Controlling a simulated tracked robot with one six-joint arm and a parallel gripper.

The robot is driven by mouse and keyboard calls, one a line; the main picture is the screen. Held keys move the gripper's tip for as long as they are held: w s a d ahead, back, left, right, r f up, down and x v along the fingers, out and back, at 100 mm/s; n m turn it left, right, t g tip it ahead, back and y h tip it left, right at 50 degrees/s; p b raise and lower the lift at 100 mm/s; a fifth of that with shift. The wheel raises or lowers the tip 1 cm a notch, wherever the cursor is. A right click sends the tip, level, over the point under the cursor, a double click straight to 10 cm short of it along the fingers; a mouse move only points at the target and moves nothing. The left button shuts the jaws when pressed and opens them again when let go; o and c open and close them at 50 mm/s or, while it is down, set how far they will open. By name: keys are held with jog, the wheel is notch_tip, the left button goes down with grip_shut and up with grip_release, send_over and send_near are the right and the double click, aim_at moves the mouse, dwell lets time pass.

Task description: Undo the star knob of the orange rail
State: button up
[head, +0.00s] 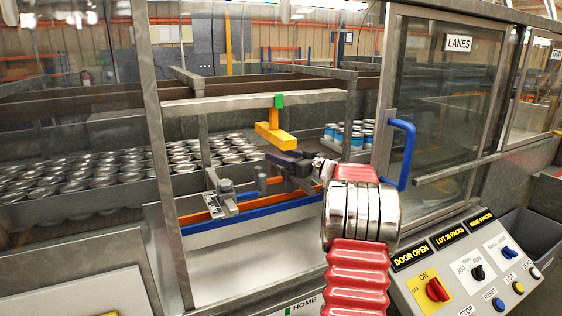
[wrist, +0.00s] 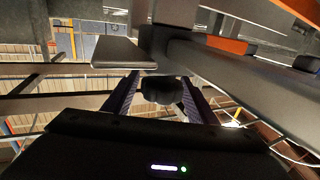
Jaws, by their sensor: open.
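The orange rail (head: 196,217) runs low inside the open bay in the head view, behind a blue rail (head: 250,214). An orange piece also shows at the top of the wrist view (wrist: 228,44). A dark rounded knob (wrist: 162,92) shows in the wrist view between the two purple fingers of my gripper (wrist: 158,78). The fingers are apart, one on each side of it; contact is not clear. In the head view my gripper (head: 284,160) reaches left over the rails, with a grey post (head: 262,180) just below its tips. The knob is not clearly seen there.
A yellow block with a green top (head: 272,132) hangs just above my gripper. A grey clamp-like fitting (head: 225,190) stands left. The bay's frame post (head: 160,150) and the blue-handled door (head: 403,150) flank the opening. Many cans (head: 110,170) stand behind.

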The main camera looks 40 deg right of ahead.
notch_tip(320, 180, up, 8)
dwell(0.4)
jog(key=a+r+m+h, duration=0.2)
jog(key=a+r+h, duration=0.25)
jog(key=a, duration=0.35)
jog(key=a+r+m+h, duration=0.25)
jog(key=a+r, duration=0.25)
jog(key=a, duration=0.3)
jog(key=s+a+f+n+g+y, duration=0.2)
jog(key=s+a+f+g, duration=0.4)
jog(key=s+a+f, duration=0.8)
jog(key=s+a+f+n+g+y, duration=0.1)
jog(key=s+a+f+g+y, duration=0.2)
jog(key=s+a+f, duration=1.2)
jog(key=s+a+g, duration=0.3)
jog(key=s+a, duration=0.2)
jog(key=a, duration=0.1)
jog(key=shift+s+a+f+n+y, duration=0.3)
jog(key=shift+s+a+n+y, duration=0.05)
jog(key=shift+s+y, duration=0.05)
jog(key=shift+c, duration=0.6)
